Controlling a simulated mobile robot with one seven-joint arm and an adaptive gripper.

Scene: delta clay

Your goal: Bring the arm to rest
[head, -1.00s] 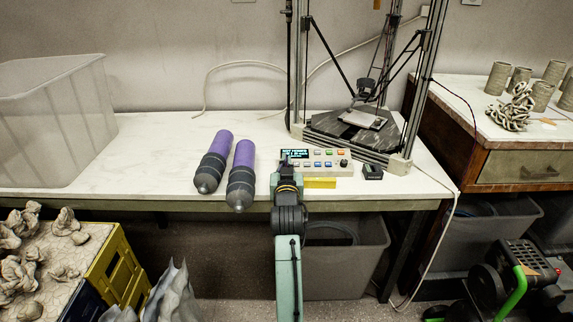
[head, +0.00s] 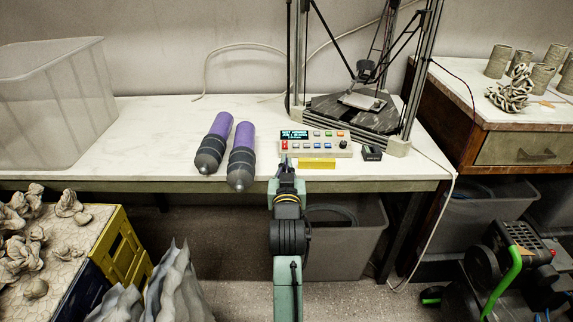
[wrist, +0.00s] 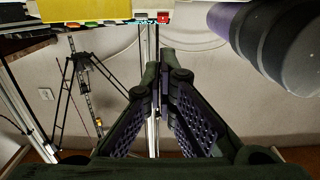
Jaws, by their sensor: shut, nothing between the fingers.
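My gripper (head: 285,162) is at the front edge of the white table, just in front of the control box. In the wrist view its two fingers (wrist: 165,62) come together at the tips, shut with nothing between them. The arm reaches forward from the bottom middle of the head view. In the wrist view the picture is turned over, with the control box and a yellow block along the top and a purple cylinder at top right.
The control box (head: 315,143) with lit screen, a yellow block (head: 316,163) and a small black box (head: 371,153) lie close ahead. Two purple cylinders (head: 219,126) (head: 244,136) lie to the left. A delta printer (head: 352,108) stands behind. A clear bin (head: 55,110) is at left.

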